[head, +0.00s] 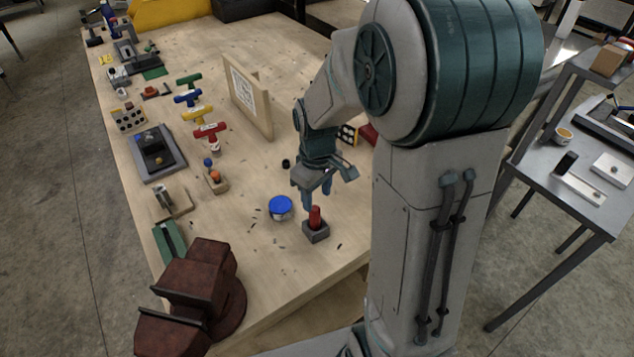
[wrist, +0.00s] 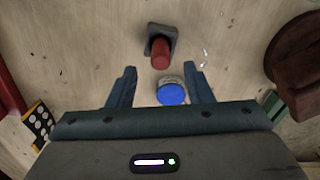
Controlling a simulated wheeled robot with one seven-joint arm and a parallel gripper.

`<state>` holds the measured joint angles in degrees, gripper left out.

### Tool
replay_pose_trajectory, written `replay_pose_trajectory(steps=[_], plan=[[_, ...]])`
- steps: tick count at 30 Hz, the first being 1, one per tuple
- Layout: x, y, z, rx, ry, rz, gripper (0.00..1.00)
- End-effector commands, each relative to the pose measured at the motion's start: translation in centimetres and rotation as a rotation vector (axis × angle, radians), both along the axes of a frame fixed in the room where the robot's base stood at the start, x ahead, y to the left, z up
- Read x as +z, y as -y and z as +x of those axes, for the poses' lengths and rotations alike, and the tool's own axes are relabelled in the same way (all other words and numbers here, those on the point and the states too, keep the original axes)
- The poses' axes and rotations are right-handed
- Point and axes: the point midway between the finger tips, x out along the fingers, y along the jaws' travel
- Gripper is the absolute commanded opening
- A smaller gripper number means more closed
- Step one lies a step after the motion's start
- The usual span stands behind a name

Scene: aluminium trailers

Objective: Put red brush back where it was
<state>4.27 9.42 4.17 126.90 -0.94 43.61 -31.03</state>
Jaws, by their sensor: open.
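A red upright cylinder, which looks like the red brush (head: 315,217), stands in a small dark grey square holder (head: 316,234) near the table's front edge. In the wrist view the red brush (wrist: 161,56) leans out of its holder (wrist: 153,32), past the fingertips and roughly centred between them. Its bristles are not visible. My gripper (head: 320,201) is open and empty, pointing down above and close behind the brush. The gripper (wrist: 160,70) shows both fingers apart in the wrist view, with nothing between them in grip.
A blue-lidded tin (head: 280,208) stands left of the holder. A dark red vise (head: 205,275) is at the near-left corner. Coloured T-shaped tools (head: 210,132), a grey tray (head: 157,152) and an upright framed board (head: 246,100) stand farther back. Bare wood surrounds the holder.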

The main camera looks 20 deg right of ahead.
Motion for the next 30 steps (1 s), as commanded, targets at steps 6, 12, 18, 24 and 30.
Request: replay_pose_trajectory(steps=[6, 12, 18, 24, 30], plan=[[3.1, 0.0, 0.0, 0.000, 0.002, 0.000, 0.46], [4.8, 0.0, -0.7, -0.026, 0.018, -0.003, 0.46], [8.2, -0.1, -4.2, -0.162, 0.110, -0.003, 0.46], [11.0, -0.2, -8.9, -0.341, 0.220, 0.024, 0.46], [12.1, -0.2, -12.5, -0.479, 0.299, 0.066, 0.46]])
